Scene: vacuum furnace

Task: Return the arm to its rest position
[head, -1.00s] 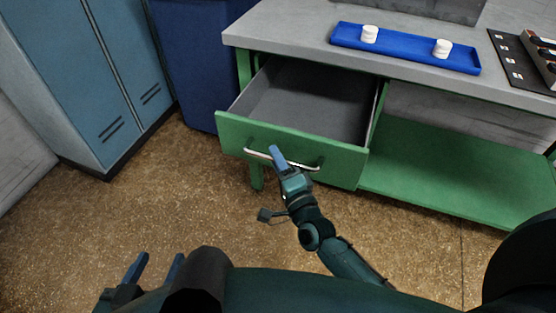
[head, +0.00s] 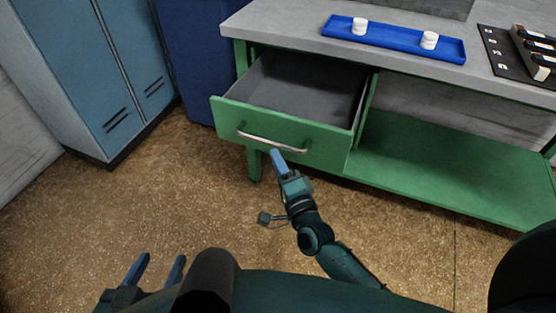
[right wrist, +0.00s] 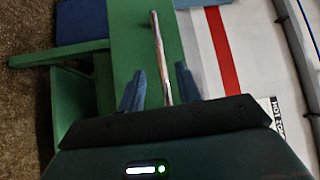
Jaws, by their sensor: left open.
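My right gripper (head: 278,160) is in front of the green drawer (head: 290,138), just below its metal handle (head: 268,142). In the right wrist view its two fingers (right wrist: 160,88) are spread apart, and the handle (right wrist: 160,50) shows in line with the gap between them. The gripper holds nothing, and the handle is clear of its grip. The drawer stands pulled out and looks empty inside. My left gripper (head: 157,270) is open and empty low at the left, over the floor.
The grey-topped green bench (head: 290,35) carries a blue tray (head: 390,45) with two white pieces and a dark panel (head: 515,60). Blue lockers (head: 85,75) and a dark blue bin (head: 190,60) stand left. The brown floor (head: 190,200) in front is clear.

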